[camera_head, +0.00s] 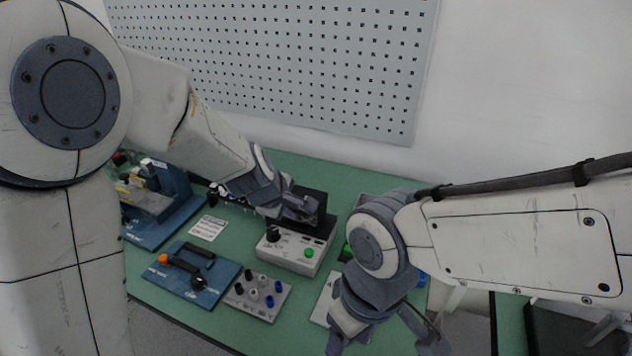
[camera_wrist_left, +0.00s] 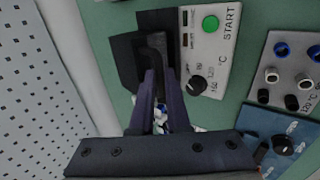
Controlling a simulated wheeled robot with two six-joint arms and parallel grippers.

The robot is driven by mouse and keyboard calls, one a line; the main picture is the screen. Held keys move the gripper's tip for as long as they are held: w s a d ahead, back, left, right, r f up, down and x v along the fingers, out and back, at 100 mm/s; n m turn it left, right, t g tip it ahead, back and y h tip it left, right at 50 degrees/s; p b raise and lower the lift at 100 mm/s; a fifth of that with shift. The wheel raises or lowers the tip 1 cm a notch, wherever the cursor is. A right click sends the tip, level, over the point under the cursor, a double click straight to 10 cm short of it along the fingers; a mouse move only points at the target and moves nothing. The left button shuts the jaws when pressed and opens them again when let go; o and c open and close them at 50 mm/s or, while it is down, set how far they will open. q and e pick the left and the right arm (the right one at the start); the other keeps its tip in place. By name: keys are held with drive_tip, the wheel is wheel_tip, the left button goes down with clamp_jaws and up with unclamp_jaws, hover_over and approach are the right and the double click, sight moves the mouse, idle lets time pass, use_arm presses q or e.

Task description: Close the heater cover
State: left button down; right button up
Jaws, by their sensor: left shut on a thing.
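The heater is a light grey control box (camera_head: 290,250) with a black knob and a green button; it also shows in the left wrist view (camera_wrist_left: 207,50). Behind its panel is a black heater section, and the black cover (camera_head: 315,199) appears raised there, partly hidden by my gripper. My left gripper (camera_head: 306,207) is at the cover. In the left wrist view its fingers (camera_wrist_left: 157,85) are shut on a black bar-like handle (camera_wrist_left: 155,45) of the cover. The cover's exact angle is hard to tell. My right gripper (camera_head: 388,340) is open and empty, in front of the heater to the right.
A blue plate (camera_head: 195,275) with a black handle and a small grey plate with several terminals (camera_head: 258,295) lie in front left. A pegboard (camera_head: 290,60) rises behind the green table.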

use_arm(q)
drive_tip(key=shift+s+a+f, duration=0.15)
drive_tip(key=shift+s+f, duration=0.1)
drive_tip(key=shift+f, duration=0.3)
drive_tip(key=shift+r, duration=0.15)
drive_tip(key=shift+s+f+b, duration=0.25)
drive_tip(key=shift+f+b, duration=0.45)
drive_tip(key=shift+b, duration=0.05)
drive_tip(key=shift+a+r, duration=0.1)
drive_tip(key=shift+r, duration=0.05)
use_arm(e)
wheel_tip(320, 180, down, 2)
drive_tip(key=shift+f, duration=0.1)
use_arm(q)
drive_tip(key=c, duration=1)
unclamp_jaws()
